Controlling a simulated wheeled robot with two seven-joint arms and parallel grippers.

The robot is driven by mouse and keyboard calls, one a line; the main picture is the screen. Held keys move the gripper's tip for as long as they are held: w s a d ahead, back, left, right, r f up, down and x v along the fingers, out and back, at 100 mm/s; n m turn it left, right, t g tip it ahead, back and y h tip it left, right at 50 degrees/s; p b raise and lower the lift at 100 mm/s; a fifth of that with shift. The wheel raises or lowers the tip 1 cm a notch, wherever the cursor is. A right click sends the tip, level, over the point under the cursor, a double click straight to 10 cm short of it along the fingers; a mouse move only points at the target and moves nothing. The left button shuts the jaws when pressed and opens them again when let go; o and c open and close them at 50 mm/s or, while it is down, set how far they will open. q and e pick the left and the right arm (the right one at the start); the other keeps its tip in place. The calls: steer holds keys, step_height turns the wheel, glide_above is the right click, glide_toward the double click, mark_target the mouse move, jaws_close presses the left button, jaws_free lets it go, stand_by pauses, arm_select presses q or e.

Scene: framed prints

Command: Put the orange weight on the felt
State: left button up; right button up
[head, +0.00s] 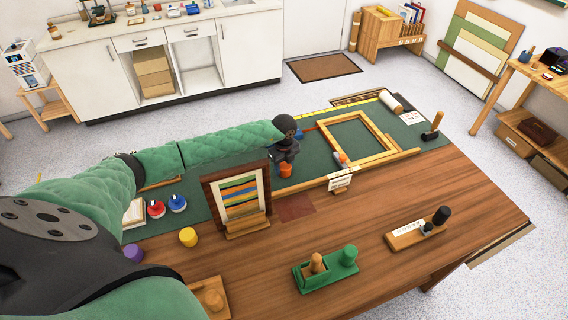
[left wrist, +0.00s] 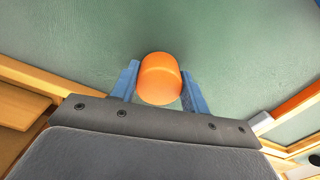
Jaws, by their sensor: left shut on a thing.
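The orange weight (head: 285,170) is a short cylinder, held low over the green mat (head: 232,152). My left gripper (head: 286,163) is shut on it. In the left wrist view the weight (left wrist: 160,78) sits between the two blue fingers (left wrist: 160,70), with green mat behind it. I cannot tell if its base touches the mat. A flat dark red square (head: 295,207), which may be the felt, lies on the wood just in front of the mat, nearer than the weight. It looks bare. My right gripper is not in view.
A striped framed print (head: 238,195) stands left of the square. A small sign (head: 340,181) stands to its right. An empty wooden frame (head: 357,138) lies on the mat. Yellow (head: 188,237) and purple (head: 133,253) weights stand at left.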

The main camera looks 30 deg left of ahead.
arm_select(q)
steer(key=shift+f, duration=0.15)
steer(key=o, duration=1.4)
steer(key=shift+o, duration=0.2)
